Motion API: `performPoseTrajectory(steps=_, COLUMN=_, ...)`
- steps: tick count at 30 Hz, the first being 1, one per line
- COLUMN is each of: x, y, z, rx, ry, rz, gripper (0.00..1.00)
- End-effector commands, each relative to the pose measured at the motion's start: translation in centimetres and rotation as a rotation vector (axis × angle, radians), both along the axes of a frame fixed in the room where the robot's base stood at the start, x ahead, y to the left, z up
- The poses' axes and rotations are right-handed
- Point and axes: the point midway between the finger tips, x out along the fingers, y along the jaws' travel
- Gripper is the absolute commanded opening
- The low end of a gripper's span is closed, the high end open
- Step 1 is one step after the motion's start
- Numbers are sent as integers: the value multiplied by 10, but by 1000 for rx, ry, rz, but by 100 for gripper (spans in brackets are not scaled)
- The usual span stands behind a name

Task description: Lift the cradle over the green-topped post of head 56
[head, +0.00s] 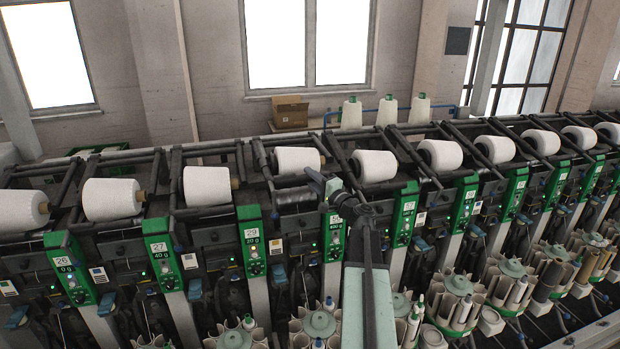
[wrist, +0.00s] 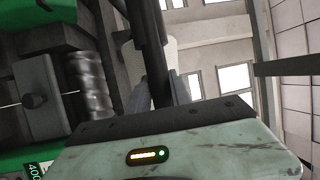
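The green-topped post (head: 334,238) in front of my arm has a panel reading 400 g. Its head number is partly covered, so I cannot confirm 56. A white cone (head: 298,159) lies in the cradle (head: 262,160) behind it. My gripper (head: 327,184) is near the front of this cradle, and my arm hides part of the post. In the wrist view, a dark bar (wrist: 153,62) runs between two grey fingers, with a pale cone behind. The fingers are apart, but whether they press on the bar cannot be told.
Neighbouring green-topped posts (head: 253,240) and cradles with white cones (head: 374,165) stand close on both sides. A cardboard box (head: 290,112) and spare cones (head: 352,112) stand behind the machine. A ribbed dark roller (wrist: 90,88) shows left in the wrist view.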

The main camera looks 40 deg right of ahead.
Motion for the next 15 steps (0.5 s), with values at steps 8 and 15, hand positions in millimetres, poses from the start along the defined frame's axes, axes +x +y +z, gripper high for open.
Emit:
performPoseTrajectory(steps=8, x=0, y=1, z=0, rx=0, ry=0, rz=2, gripper=44)
performPoseTrajectory(steps=15, x=-10, y=2, z=-2, rx=0, ry=0, rz=2, gripper=44)
